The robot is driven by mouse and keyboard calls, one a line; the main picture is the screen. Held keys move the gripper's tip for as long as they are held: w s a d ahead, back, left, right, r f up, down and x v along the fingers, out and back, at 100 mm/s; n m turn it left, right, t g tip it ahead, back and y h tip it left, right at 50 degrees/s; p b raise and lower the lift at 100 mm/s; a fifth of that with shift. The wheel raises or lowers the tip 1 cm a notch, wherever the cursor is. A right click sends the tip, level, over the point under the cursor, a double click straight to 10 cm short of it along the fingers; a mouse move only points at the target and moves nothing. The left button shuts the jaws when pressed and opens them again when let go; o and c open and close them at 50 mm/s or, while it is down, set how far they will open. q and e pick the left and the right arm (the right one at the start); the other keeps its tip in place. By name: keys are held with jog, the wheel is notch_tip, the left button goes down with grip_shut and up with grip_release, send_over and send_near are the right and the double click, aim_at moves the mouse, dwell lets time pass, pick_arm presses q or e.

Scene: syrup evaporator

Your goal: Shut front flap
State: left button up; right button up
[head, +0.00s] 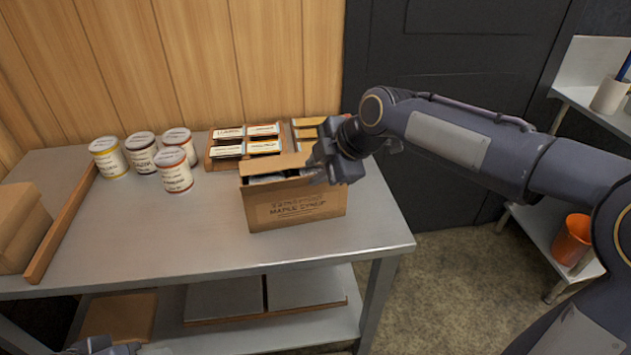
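A brown cardboard box (296,208) with maple syrup lettering on its front stands on the metal table. One flap (276,164) lies along its back side, and part of the box's top is open, with pale contents (266,179) showing. I cannot make out a separate front flap. My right gripper (318,168) is at the box's right end, over its top edge; its fingers are partly hidden, and I cannot tell whether it touches the box. My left gripper (100,346) shows only in part at the bottom left, below the tabletop level, away from the box.
Several labelled cans (173,170) stand left of the box on the table (150,235). A wooden tray of cards (245,141) sits behind it. A wooden rail (62,222) and another carton (20,228) are at the left.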

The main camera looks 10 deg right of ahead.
aim_at(308, 176)
jog(key=x, duration=0.6)
jog(key=shift+w+f, duration=0.1)
jog(key=shift+f, duration=0.05)
jog(key=shift+c, duration=0.2)
grip_shut()
